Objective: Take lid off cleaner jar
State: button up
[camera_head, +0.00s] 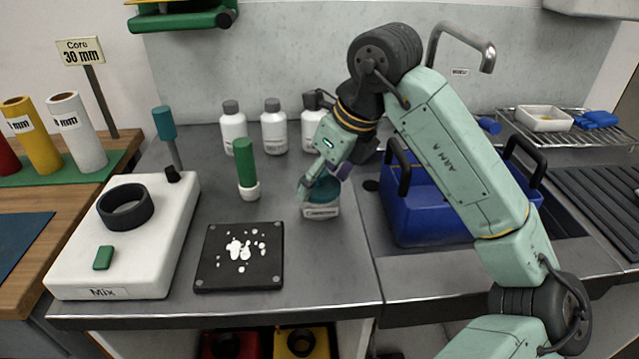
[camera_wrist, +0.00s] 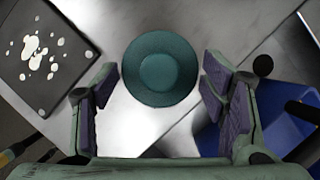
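The cleaner jar (camera_head: 320,212) is a low white jar with a label, upright on the metal counter. Its teal lid (camera_head: 325,190) is on it, partly hidden by my gripper in the head view. In the wrist view the round lid (camera_wrist: 160,68) lies between the fingertips, with a small gap on each side. My gripper (camera_wrist: 158,72) is open and empty, with purple pads facing the lid. In the head view my gripper (camera_head: 322,182) reaches down over the jar from above. I cannot tell how far down the fingertips reach beside the lid.
A black plate with white blobs (camera_head: 218,275) lies left of the jar. A green-handled tool (camera_head: 246,165) stands behind it, and white bottles (camera_head: 273,130) stand at the back. A blue bin (camera_head: 430,215) is close on the right. A white mixer (camera_head: 75,260) is far left.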

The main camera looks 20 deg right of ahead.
jog(key=c, duration=0.4)
jog(key=shift+r, duration=0.1)
